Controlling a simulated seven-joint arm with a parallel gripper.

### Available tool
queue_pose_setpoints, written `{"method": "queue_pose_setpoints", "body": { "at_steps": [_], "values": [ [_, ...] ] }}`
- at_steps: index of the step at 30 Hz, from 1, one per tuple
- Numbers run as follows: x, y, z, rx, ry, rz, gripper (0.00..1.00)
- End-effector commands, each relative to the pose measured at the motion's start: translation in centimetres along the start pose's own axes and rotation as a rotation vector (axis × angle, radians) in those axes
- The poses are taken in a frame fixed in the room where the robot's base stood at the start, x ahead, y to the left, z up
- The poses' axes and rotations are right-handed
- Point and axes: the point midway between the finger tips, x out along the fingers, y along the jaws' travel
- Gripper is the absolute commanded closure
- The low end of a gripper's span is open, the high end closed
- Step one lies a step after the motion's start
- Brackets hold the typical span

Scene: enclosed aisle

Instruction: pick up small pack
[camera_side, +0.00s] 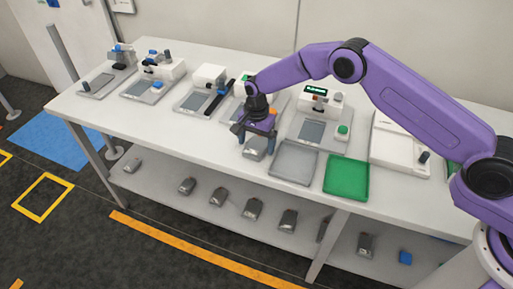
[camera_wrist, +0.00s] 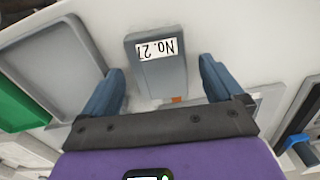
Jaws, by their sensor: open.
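A small grey pack (camera_side: 254,154) lies on the white table to the left of a grey tray (camera_side: 294,162). In the wrist view the pack (camera_wrist: 158,78) bears a white label, seen upside down, reading "No. 2" and a further digit, with a small orange piece at its near end. My gripper (camera_side: 257,143) is open, pointing down over the pack. In the wrist view its two blue-grey fingers (camera_wrist: 162,82) stand on either side of the pack with gaps visible. I cannot tell their exact height relative to it.
A green tray (camera_side: 346,177) stands right of the grey tray. Several bench devices (camera_side: 207,88) line the table behind and to the left, one with a green display (camera_side: 317,100) close to my arm. Similar grey packs (camera_side: 253,209) lie on the shelf below.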

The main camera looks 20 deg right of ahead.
Motion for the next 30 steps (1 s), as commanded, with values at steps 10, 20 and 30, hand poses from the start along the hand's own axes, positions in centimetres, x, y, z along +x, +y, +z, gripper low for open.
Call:
{"method": "queue_pose_setpoints", "body": {
  "at_steps": [10,20,30],
  "values": [
    [0.6,0.0,0.0,0.000,0.000,0.000,0.13],
    [0.6,0.0,0.0,0.000,0.000,-0.001,0.72],
    [-0.6,-0.1,0.0,0.000,0.001,-0.004,0.72]
  ]
}}
